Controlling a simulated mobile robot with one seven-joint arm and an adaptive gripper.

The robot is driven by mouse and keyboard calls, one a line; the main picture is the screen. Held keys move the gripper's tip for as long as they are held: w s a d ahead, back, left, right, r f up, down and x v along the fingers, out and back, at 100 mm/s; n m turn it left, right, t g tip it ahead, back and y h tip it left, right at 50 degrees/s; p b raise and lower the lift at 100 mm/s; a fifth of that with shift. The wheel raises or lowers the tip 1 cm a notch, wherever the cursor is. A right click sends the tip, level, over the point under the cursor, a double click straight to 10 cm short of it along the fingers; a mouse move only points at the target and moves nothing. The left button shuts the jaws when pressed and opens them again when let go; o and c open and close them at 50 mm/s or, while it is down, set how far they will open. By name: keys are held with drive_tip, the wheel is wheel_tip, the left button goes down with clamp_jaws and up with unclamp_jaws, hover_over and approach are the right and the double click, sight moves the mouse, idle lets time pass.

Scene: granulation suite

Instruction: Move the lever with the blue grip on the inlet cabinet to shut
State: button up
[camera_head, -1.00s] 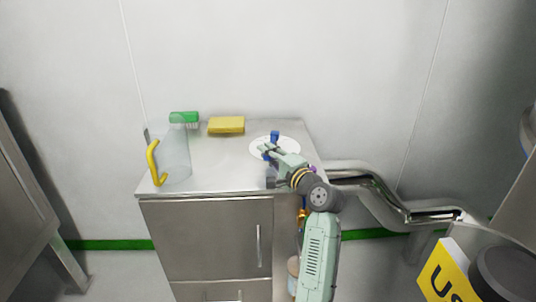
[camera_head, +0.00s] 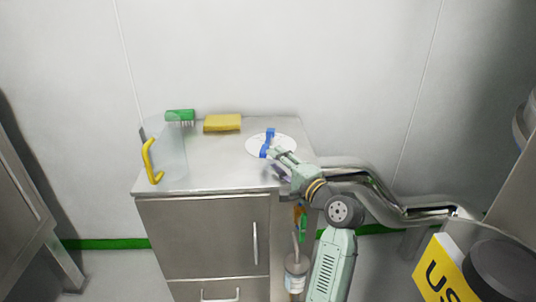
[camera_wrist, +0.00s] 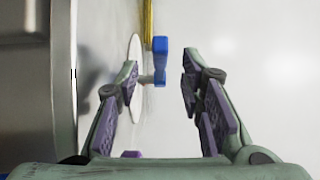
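The lever with the blue grip (camera_head: 267,142) stands on a round white plate (camera_head: 284,140) on top of the steel inlet cabinet (camera_head: 212,178). My gripper (camera_head: 272,156) is just in front of the lever, on its near side. In the wrist view my gripper (camera_wrist: 158,75) has its two fingers apart with nothing between the pads. The blue grip (camera_wrist: 160,60) shows beyond the fingertips, between them in the picture. I cannot tell whether a finger touches it. Part of the plate is hidden behind my gripper.
A clear jug with a yellow handle (camera_head: 150,162), a green brush (camera_head: 180,115) and a yellow sponge (camera_head: 222,123) stand on the cabinet's left and back. A steel pipe (camera_head: 360,180) runs at the right. A yellow sign (camera_head: 445,275) is at lower right.

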drive_tip(key=v, duration=0.5)
drive_tip(key=shift+s, duration=0.15)
